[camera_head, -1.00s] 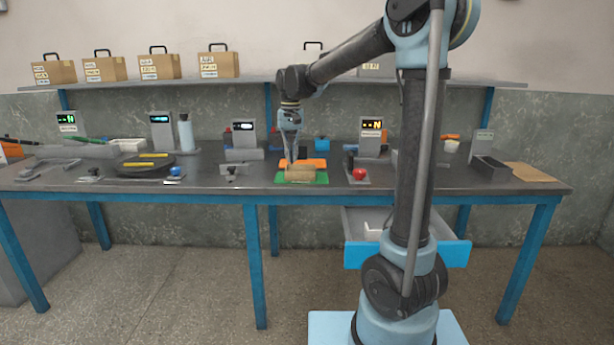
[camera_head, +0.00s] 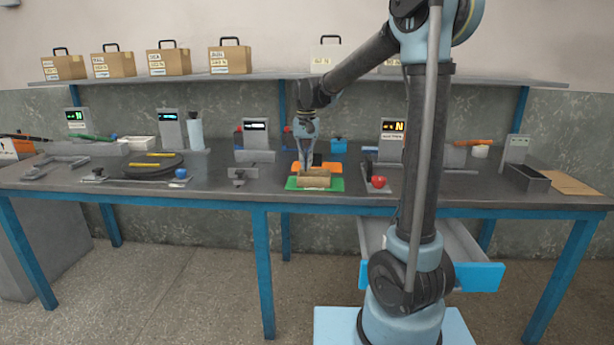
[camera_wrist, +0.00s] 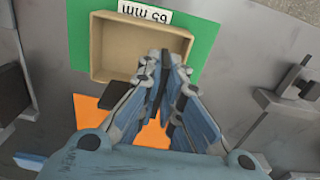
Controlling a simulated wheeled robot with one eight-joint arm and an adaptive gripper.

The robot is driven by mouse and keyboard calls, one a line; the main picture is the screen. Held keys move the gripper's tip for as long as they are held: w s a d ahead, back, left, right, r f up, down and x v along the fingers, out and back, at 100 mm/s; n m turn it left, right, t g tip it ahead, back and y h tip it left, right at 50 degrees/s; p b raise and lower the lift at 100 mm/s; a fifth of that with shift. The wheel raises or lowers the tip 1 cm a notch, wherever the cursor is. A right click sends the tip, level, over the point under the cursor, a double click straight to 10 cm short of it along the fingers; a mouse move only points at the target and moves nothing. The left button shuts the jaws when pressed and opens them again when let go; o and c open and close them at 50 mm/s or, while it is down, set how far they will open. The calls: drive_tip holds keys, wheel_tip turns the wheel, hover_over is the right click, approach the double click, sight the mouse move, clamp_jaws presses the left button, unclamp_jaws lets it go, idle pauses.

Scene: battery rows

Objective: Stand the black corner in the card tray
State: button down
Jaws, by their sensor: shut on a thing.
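The card tray (camera_head: 313,178) is a tan open box on a green mat (camera_head: 337,184). In the wrist view the tray (camera_wrist: 104,42) is upright, with an empty-looking floor and a "65 mm" label. My gripper (camera_head: 305,168) points down at the tray; in the wrist view its fingertips (camera_wrist: 162,62) reach over the tray's near right corner. They are shut on a narrow dark piece, seemingly the black corner (camera_wrist: 159,82), mostly hidden by the fingers. I cannot tell whether it touches the tray. Another dark piece (camera_wrist: 92,106) shows by the tray's near left side.
An orange mat (camera_head: 331,168) lies behind the green one. A fixture with a red knob (camera_head: 379,182) stands to the right, a small grey fixture (camera_head: 240,176) to the left. A drawer (camera_head: 473,276) is open below the bench. Several display stands line the back.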

drive_tip(key=shift+d+f, duration=0.15)
drive_tip(key=shift+f, duration=2.3)
drive_tip(key=shift+f, duration=0.1)
drive_tip(key=c, duration=2.1)
unclamp_jaws()
drive_tip(key=shift+o, duration=0.2)
